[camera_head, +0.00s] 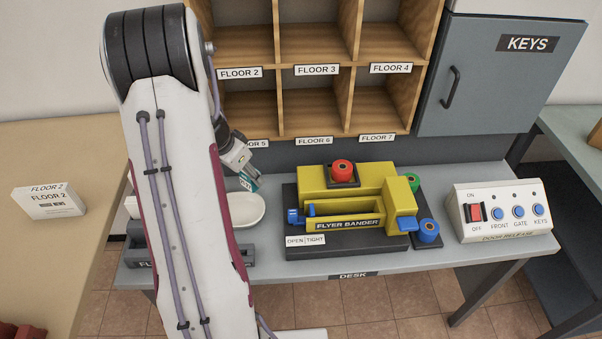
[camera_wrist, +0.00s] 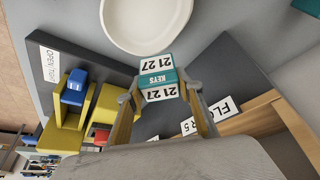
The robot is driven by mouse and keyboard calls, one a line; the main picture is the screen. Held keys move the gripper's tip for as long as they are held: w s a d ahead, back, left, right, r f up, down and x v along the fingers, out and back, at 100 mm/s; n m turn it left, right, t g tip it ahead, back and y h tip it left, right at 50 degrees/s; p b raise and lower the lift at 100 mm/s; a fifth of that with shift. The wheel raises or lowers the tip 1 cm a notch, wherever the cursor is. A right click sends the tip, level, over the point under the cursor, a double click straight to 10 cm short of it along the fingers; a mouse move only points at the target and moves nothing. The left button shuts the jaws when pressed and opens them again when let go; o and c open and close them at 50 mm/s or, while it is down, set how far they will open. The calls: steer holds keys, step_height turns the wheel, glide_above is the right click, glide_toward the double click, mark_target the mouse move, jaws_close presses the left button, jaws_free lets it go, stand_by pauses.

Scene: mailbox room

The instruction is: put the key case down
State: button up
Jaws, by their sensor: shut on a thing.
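In the head view the teal case (camera_head: 249,183) shows at the tip of my gripper (camera_head: 246,172), above or at the far edge of a white oval dish (camera_head: 243,210) on the desk. The dish (camera_wrist: 146,45) looks empty in the wrist view. Whether the case touches anything below it, I cannot tell.
The yellow flyer bander (camera_head: 345,190) stands right of the dish on the desk (camera_head: 440,250). A switch box (camera_head: 500,212) is at the right. Wooden pigeonholes (camera_head: 315,110) and a grey KEYS cabinet (camera_head: 490,80) are behind. My arm hides part of the desk's left side.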

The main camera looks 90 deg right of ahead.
steer(key=shift+w+d+f, duration=0.4)
steer(key=shift+w+d, duration=1.35)
steer(key=shift+w, duration=0.65)
steer(key=shift+w+d+f, duration=0.35)
steer(key=shift+w+d, duration=1.45)
steer(key=shift+w, duration=0.65)
steer(key=shift+w+d+f, duration=0.4)
steer(key=shift+w+d, duration=1.35)
steer(key=shift+w, duration=0.65)
steer(key=shift+f, duration=2.35)
steer(key=shift+f, duration=0.15)
steer(key=o, duration=1.2)
steer(key=shift+o, duration=0.2)
